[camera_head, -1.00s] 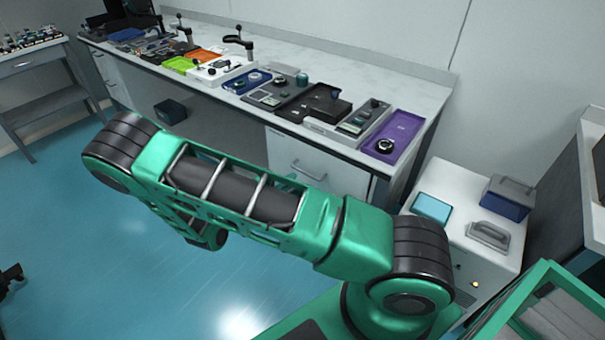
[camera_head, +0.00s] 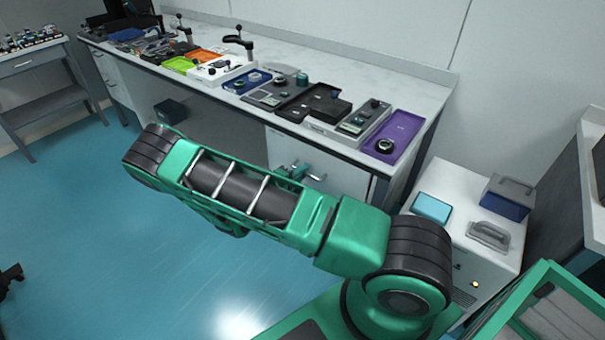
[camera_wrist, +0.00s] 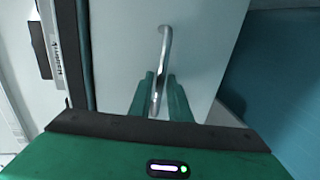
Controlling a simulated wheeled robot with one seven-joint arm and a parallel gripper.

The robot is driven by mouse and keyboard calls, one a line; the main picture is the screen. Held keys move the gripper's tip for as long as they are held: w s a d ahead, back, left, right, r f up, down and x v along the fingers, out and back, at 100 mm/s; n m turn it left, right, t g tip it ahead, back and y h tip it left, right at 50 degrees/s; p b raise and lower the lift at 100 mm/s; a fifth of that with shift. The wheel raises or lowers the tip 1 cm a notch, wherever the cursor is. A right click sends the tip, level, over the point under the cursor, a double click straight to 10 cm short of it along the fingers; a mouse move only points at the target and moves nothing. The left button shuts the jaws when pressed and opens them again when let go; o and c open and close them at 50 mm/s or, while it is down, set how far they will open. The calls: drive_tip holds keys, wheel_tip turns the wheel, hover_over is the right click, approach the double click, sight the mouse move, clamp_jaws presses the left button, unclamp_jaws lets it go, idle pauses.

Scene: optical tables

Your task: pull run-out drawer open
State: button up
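The run-out drawer is a pale front (camera_head: 345,180) under the right part of the bench; it looks flush with its cabinet. In the wrist view the pale front (camera_wrist: 205,45) carries a silver bar handle (camera_wrist: 164,45). My gripper (camera_wrist: 161,80) is at the handle, with its two green fingers on either side of the bar and a gap still showing between them. It looks open, not clamped. In the head view the gripper (camera_head: 302,172) is at the handle, partly behind my arm, which hides the lower drawer front.
The bench top above holds several trays, including a purple tray (camera_head: 408,128). A white cabinet (camera_head: 465,200) with a blue box (camera_head: 507,197) stands at the right.

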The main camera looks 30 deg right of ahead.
drive_tip(key=shift+w+d, duration=0.1)
drive_tip(key=shift+d, duration=0.1)
clamp_jaws()
